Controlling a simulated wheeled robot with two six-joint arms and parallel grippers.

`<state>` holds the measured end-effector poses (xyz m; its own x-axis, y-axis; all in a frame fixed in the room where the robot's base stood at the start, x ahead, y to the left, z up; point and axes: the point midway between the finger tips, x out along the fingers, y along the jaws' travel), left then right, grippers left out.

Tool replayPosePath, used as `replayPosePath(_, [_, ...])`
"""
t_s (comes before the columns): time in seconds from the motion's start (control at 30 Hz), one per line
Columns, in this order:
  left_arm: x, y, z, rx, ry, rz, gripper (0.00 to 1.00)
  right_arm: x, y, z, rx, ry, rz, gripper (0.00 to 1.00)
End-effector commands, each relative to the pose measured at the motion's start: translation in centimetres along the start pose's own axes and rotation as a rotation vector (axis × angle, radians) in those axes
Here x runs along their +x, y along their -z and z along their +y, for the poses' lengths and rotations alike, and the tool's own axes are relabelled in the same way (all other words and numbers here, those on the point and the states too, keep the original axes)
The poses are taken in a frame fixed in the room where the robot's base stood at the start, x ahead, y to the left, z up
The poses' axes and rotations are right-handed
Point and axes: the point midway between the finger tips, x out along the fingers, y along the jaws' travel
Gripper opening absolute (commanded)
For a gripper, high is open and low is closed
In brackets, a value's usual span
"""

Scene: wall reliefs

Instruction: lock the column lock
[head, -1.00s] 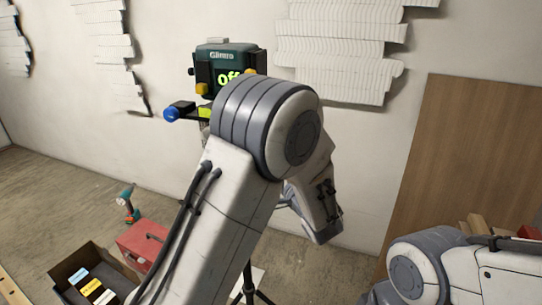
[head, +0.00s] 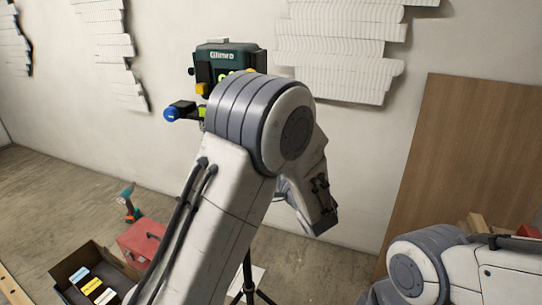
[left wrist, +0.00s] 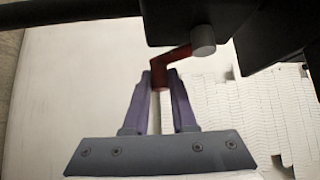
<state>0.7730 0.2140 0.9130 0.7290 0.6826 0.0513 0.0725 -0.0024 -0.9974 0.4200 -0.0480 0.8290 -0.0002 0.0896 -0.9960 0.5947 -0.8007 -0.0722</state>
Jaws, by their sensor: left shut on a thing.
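The column lock's red crank-shaped lever (left wrist: 178,55) shows in the left wrist view, joined to a grey round pivot (left wrist: 203,40) under a black body. My left gripper (left wrist: 160,78) is shut on the lever's bent-down end, which sits between its two purple fingers. In the head view my left arm hides the gripper and the lever. A dark green device (head: 226,53) marked "Glimro" stands atop a black tripod (head: 249,280). My arm covers most of its display, leaving a little of its green lettering. My right gripper is out of view; only its arm shows at lower right.
A blue knob (head: 171,114) sticks out left of the device. A red toolbox (head: 140,243), an open dark box (head: 62,272) and a teal drill (head: 128,203) are on the floor at left. A wooden panel (head: 460,150) leans at right. White reliefs (head: 335,45) cover the wall.

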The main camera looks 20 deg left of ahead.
Motion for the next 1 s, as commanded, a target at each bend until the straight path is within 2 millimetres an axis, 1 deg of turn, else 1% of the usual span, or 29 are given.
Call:
replayPosePath(0.37, [-0.9,-0.8,0.2,0.172,-0.176,0.001,0.00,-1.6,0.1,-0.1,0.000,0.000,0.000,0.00])
replayPosePath(0.7, [-1.8,-1.7,0.4,0.356,-0.359,0.001,0.00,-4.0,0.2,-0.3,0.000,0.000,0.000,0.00])
replayPosePath(1.0, [-2.3,-2.3,0.7,0.453,-0.454,0.001,0.00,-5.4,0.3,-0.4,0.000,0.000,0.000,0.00])
